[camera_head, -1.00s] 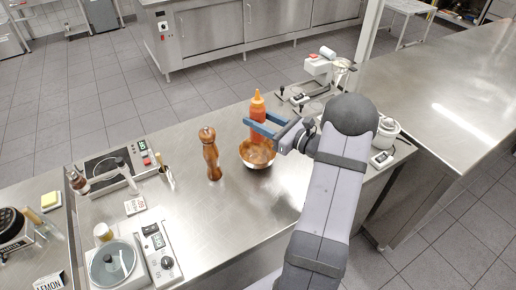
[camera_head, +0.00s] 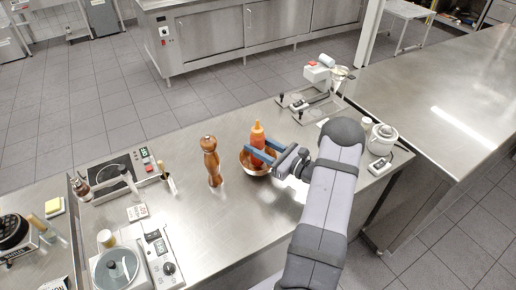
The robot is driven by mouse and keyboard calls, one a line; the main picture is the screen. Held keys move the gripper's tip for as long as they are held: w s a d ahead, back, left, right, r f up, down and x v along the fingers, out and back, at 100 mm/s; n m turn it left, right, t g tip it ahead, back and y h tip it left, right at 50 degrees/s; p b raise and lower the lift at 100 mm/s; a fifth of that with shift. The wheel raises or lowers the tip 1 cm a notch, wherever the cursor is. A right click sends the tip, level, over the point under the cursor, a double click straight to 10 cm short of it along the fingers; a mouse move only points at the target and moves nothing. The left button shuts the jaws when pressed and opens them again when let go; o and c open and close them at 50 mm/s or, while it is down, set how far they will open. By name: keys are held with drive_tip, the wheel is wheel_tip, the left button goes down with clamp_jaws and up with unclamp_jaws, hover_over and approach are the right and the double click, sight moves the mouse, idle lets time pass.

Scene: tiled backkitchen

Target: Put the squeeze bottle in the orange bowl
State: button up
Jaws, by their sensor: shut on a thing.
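The squeeze bottle (camera_head: 257,134) is orange-red with a pointed orange tip and is upright. My gripper (camera_head: 260,151) is shut on it, with blue fingers around its body. The orange bowl (camera_head: 257,171) is on the steel counter directly below. The bottle's lower part is inside the bowl's outline, behind the fingers and rim. I cannot tell whether its base touches the bowl's bottom.
A wooden pepper mill (camera_head: 211,161) stands close to the left of the bowl. A kitchen scale (camera_head: 125,268) is at front left. Bare counter (camera_head: 225,222) lies in front of the bowl.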

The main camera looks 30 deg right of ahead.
drive_tip(key=shift+f, duration=1.05)
drive_tip(key=shift+f, duration=0.1)
drive_tip(key=shift+f, duration=0.1)
drive_tip(key=o, duration=1.2)
drive_tip(key=shift+r, duration=0.2)
